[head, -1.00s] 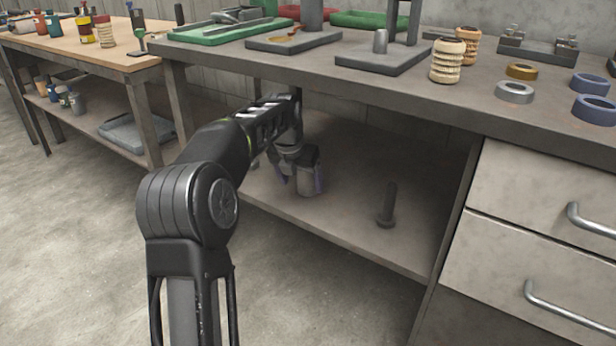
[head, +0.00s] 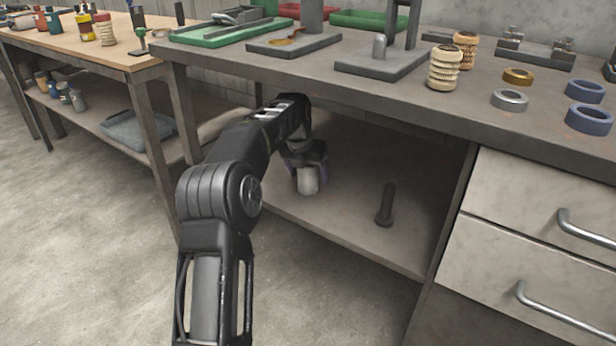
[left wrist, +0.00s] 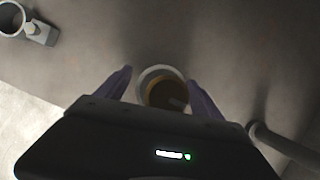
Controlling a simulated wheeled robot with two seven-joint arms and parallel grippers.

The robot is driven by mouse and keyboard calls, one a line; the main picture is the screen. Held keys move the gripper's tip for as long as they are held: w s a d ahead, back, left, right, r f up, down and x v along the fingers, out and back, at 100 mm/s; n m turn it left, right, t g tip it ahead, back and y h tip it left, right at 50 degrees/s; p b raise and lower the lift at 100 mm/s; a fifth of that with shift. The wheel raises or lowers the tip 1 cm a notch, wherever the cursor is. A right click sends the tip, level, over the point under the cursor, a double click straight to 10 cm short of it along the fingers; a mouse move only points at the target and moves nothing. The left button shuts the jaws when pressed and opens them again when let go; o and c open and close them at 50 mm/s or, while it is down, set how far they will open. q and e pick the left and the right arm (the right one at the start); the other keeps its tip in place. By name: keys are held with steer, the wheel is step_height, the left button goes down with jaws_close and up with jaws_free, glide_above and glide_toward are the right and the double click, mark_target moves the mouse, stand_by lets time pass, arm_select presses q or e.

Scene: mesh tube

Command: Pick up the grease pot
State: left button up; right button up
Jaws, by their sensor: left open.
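The grease pot (head: 308,182) is a small light-grey cup standing upright on the lower shelf of the grey workbench. In the left wrist view its pale round rim (left wrist: 158,71) and brown inside show between my fingers. My left gripper (head: 305,163) reaches under the bench top to the pot. It is open, with one purple finger on each side of the pot in the left wrist view (left wrist: 160,79). I cannot tell whether either finger touches it. The gripper hides the pot's upper part in the head view. My right gripper is not in view.
The bench top (head: 470,98) overhangs my arm. Drawers (head: 535,205) close off the right side. A ring and small block (left wrist: 40,33) show in the left wrist view.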

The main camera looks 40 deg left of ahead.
arm_select(q)
jaws_close()
stand_by(0.8)
